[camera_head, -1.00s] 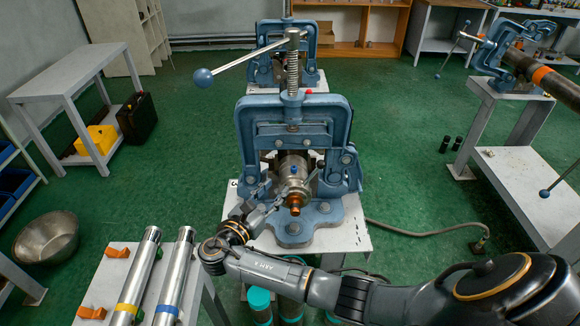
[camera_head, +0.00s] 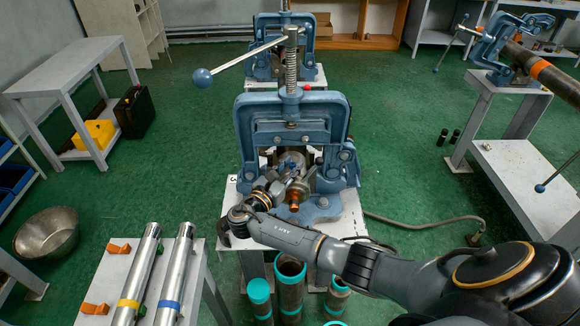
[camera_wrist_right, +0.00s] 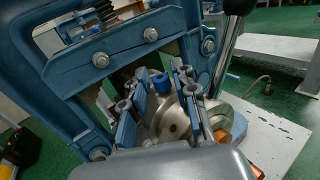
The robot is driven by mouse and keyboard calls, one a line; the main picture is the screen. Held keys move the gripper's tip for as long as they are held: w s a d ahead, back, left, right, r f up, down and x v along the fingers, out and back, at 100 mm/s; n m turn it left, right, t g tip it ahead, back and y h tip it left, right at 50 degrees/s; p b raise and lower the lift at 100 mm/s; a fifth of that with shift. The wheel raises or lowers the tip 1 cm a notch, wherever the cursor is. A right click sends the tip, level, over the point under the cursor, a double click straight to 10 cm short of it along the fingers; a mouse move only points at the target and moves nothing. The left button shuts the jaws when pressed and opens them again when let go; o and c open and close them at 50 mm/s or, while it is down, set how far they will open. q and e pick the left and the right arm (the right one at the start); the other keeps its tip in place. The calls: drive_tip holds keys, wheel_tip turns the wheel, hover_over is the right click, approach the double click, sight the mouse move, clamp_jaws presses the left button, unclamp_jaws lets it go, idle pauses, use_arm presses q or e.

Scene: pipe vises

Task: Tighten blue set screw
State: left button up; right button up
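The blue set screw (camera_wrist_right: 161,82) sticks up from a round silver fitting (camera_wrist_right: 171,122) clamped in the blue pipe vise (camera_head: 341,125). In the head view the screw (camera_head: 291,166) is small and partly hidden by my right gripper (camera_head: 287,177). In the right wrist view my right gripper (camera_wrist_right: 162,88) is open, with one finger on each side of the screw and visible gaps between them. An orange-brown end piece (camera_head: 294,207) points out from the front of the fitting. My left gripper is not in view.
The vise's long handle with a blue ball (camera_head: 203,78) reaches out left above. Two silver pipes (camera_head: 138,275) lie on a grey table at lower left. Teal-capped pipes (camera_head: 290,268) stand below the vise stand. Another vise (camera_head: 505,45) holds a pipe at right.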

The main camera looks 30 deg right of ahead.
clamp_jaws()
drive_tip(key=shift+f, duration=0.1)
drive_tip(key=shift+m+g+b, duration=0.3)
drive_tip(key=shift+g+b, duration=0.05)
drive_tip(key=shift+g, duration=0.05)
drive_tip(key=shift+w+a+f+m+g+h+b, duration=0.15)
drive_tip(key=shift+m+g+h+b, duration=0.35)
drive_tip(key=shift+g+b, duration=0.2)
drive_tip(key=m+g+b, duration=0.1)
drive_tip(key=g+b, duration=0.1)
drive_tip(key=b, duration=0.1)
drive_tip(key=m+g+b, duration=0.2)
drive_tip(key=g+b, duration=0.1)
drive_tip(key=m+g+b, duration=0.2)
drive_tip(key=g+b, duration=0.1)
drive_tip(key=shift+w+f+h+b, duration=0.1)
drive_tip(key=shift+w+h+b, duration=0.2)
drive_tip(key=shift+b, duration=0.05)
drive_tip(key=shift+r+m+g+b, duration=0.25)
drive_tip(key=shift+m+g+b, duration=0.35)
drive_tip(key=shift+g+b, duration=0.3)
